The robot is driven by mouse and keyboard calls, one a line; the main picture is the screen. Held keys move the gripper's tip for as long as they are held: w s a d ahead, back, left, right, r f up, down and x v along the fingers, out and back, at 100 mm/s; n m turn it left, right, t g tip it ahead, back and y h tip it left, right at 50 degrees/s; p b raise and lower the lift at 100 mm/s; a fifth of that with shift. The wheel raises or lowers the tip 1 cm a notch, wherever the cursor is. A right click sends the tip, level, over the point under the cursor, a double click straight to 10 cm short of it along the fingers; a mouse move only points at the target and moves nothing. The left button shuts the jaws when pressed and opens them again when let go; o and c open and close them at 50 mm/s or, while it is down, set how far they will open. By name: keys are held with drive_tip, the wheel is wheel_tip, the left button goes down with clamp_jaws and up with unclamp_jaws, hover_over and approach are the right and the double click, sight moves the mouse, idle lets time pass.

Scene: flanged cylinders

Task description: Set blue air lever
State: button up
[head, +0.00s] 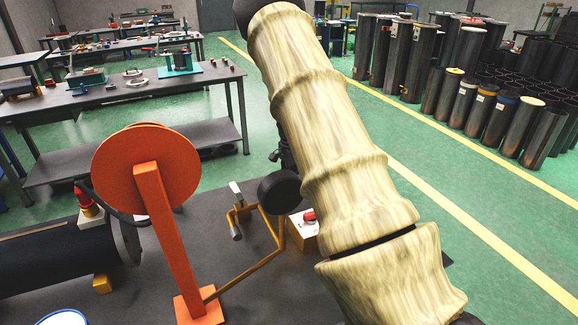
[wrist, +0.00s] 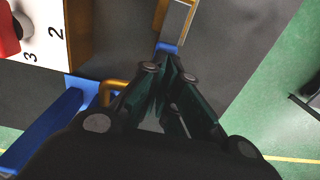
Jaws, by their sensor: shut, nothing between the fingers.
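In the wrist view my gripper (wrist: 166,62) is shut and empty. Its fingertips are close to a small blue piece (wrist: 168,48) at the lower end of a pale metal strip (wrist: 176,18); I cannot tell whether they touch. A longer blue bar (wrist: 45,128) runs diagonally at the left of the gripper. I cannot tell which blue part is the air lever. In the head view a pale handle (head: 236,191) stands by a yellow-brown bent frame (head: 268,258); no blue shows on it. My arm hides much of this area.
A box with a red knob stands right of the frame in the head view (head: 309,216); its white numbered face (wrist: 42,32) is at upper left in the wrist view. An orange disc (head: 146,168) on a post and a black cylinder (head: 60,268) stand left. Green floor is open beyond.

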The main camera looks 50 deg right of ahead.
drive_tip(key=o, duration=0.5)
drive_tip(key=shift+s+a+f, duration=0.3)
drive_tip(key=shift+s+f, duration=0.35)
drive_tip(key=shift+w+d+f, duration=0.4)
drive_tip(key=shift+w+f, duration=0.05)
drive_tip(key=shift+w, duration=0.1)
drive_tip(key=shift+s+a+r, duration=0.1)
drive_tip(key=shift+s+r, duration=0.1)
drive_tip(key=shift+r, duration=0.3)
drive_tip(key=shift+w+r, duration=0.15)
drive_tip(key=shift+r, duration=0.4)
wheel_tip(320, 180, up, 11)
drive_tip(key=shift+f, duration=0.15)
